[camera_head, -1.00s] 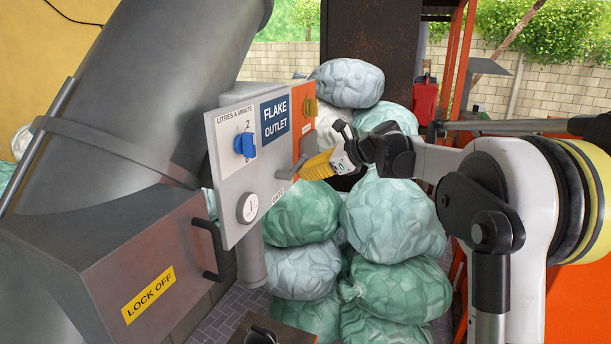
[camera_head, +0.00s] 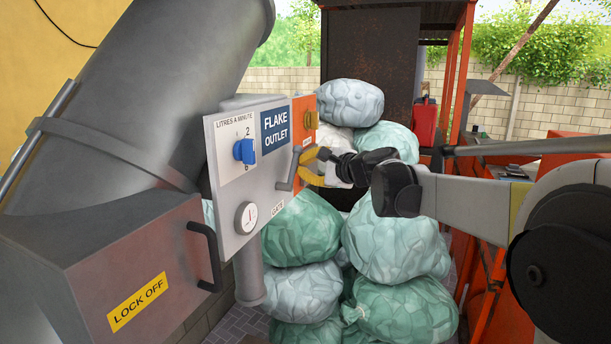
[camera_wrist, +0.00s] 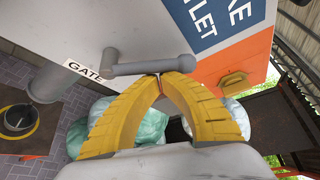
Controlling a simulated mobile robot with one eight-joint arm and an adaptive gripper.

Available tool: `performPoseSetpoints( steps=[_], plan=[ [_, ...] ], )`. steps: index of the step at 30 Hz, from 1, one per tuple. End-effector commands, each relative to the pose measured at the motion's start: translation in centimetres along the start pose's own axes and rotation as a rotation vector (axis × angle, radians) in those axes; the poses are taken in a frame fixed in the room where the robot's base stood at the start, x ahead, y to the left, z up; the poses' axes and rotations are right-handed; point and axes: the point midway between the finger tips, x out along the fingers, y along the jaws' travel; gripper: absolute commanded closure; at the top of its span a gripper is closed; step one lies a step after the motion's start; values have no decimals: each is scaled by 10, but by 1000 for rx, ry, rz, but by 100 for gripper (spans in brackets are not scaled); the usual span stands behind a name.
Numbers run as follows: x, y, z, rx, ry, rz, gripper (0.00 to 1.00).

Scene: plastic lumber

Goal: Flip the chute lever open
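The chute lever is a grey bar handle (camera_head: 288,171) beside the GATE label on the grey panel (camera_head: 270,200). In the wrist view the lever (camera_wrist: 150,66) runs across just beyond my fingertips, its pivot end at the left near the label. My gripper (camera_head: 302,165) is at the lever's right side. In the wrist view the yellow fingers of my gripper (camera_wrist: 159,80) arch inward and their tips meet, with nothing seen between them. The tips look right against or very near the bar's underside; I cannot tell if they touch.
A brown box marked LOCK OFF (camera_head: 137,301) with a black handle (camera_head: 207,255) stands at left. Green and white bags (camera_head: 395,240) are piled behind.

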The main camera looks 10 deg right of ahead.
Motion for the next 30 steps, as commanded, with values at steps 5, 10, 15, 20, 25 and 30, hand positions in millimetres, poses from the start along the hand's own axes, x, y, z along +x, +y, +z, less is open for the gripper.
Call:
performPoseSetpoints(
  steps=[5,10,15,20,25,30],
  plan=[
    [-4,-2,8,-49,-2,-27,100],
    [-7,-4,13,-48,-2,-27,100],
    [-9,-4,16,-47,-2,-26,100],
    [-9,-4,17,-46,-3,-26,100],
    [-10,-4,18,-46,-3,-25,100],
    [-10,-4,19,-46,-3,-25,100]
  ],
)
